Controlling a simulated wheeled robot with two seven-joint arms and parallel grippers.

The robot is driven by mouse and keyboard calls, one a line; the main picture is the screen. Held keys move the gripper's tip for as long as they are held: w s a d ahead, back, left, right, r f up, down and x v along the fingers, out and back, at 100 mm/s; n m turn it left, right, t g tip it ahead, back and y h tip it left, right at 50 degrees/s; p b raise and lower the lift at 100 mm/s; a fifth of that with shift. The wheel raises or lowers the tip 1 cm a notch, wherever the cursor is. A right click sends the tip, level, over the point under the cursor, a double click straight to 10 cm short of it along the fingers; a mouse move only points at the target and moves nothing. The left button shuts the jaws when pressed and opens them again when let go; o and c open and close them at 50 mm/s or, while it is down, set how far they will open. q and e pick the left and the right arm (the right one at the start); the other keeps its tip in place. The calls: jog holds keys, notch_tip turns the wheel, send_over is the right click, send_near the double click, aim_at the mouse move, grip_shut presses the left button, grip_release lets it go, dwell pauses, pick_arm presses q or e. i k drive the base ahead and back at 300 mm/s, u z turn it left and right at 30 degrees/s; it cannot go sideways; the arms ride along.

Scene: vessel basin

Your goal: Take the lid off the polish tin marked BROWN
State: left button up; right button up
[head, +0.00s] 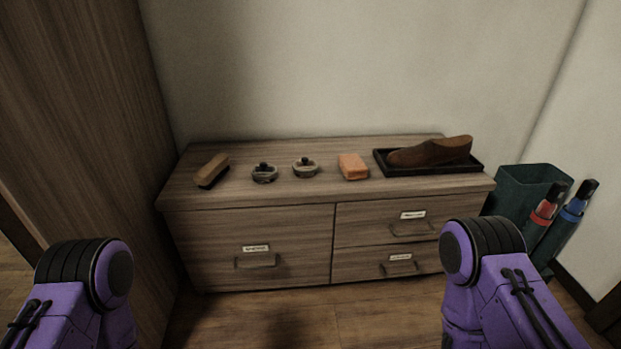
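Two small round polish tins stand side by side on the wooden cabinet top. The left tin (264,175) is grey and dark with a dark knob on its lid. The right tin (306,170) is paler and tan, also with a dark knob. Both appear to have their lids on. Any marking on them is too small to read, so I cannot tell which is marked BROWN. My two purple arms show at the lower left and lower right, well short of the tins. Neither gripper is visible.
A brush (213,169) lies left of the tins and an orange block (353,166) right of them. A brown shoe (430,152) sits on a black tray (400,174). The cabinet (270,222) has labelled drawers. A dark green bin (523,190) with umbrellas stands at right.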

aim_at(305, 166)
jog(key=z, duration=0.8)
jog(key=i, duration=0.8)
jog(key=u, duration=0.6)
